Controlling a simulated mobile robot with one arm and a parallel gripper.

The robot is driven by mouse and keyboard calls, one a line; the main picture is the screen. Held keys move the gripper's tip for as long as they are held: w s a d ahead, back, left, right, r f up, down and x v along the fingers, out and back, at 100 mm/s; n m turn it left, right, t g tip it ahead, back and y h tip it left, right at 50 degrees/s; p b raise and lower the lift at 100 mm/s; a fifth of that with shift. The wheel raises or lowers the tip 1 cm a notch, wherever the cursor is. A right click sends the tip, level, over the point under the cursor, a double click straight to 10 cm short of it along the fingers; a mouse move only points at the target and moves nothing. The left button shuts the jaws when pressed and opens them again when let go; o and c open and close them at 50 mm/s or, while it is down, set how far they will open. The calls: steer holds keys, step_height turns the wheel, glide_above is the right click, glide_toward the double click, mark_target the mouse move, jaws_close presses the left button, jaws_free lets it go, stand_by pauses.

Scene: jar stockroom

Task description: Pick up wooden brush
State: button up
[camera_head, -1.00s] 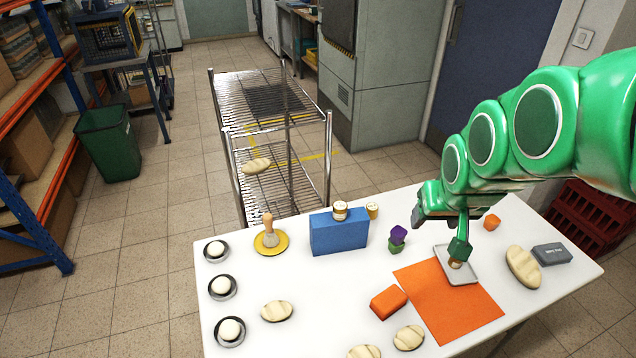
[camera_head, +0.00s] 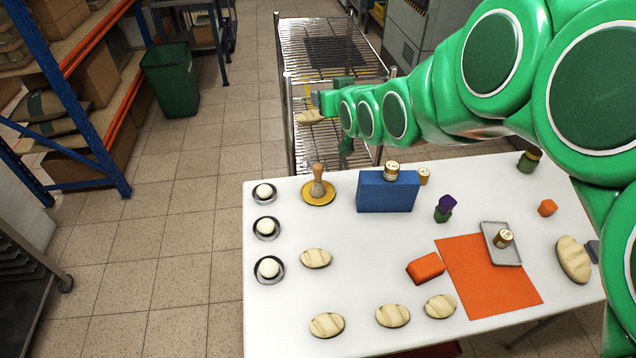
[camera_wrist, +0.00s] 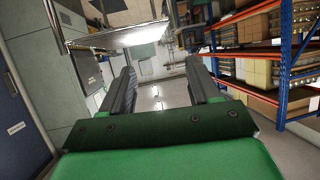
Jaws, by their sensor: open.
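The wooden brush (camera_head: 318,181) stands upright in the head view, its brown handle up, on a round yellow plate (camera_head: 322,201) near the back left of the white table. My gripper (camera_head: 325,108) is beyond the table's back edge, in front of the wire rack in the picture and apart from the brush. In the wrist view, my gripper (camera_wrist: 161,85) has its two dark fingers spread with nothing between them. The brush cannot be made out in the wrist view.
Three dark dishes with white round things line the table's left edge. A wire rack (camera_head: 293,80) stands behind the table. Open floor lies left.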

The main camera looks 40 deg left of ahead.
glide_toward(319, 172)
steer(key=x, duration=0.4)
steer(key=shift+x, duration=3.9)
steer(key=shift+r, duration=0.1)
jaws_close()
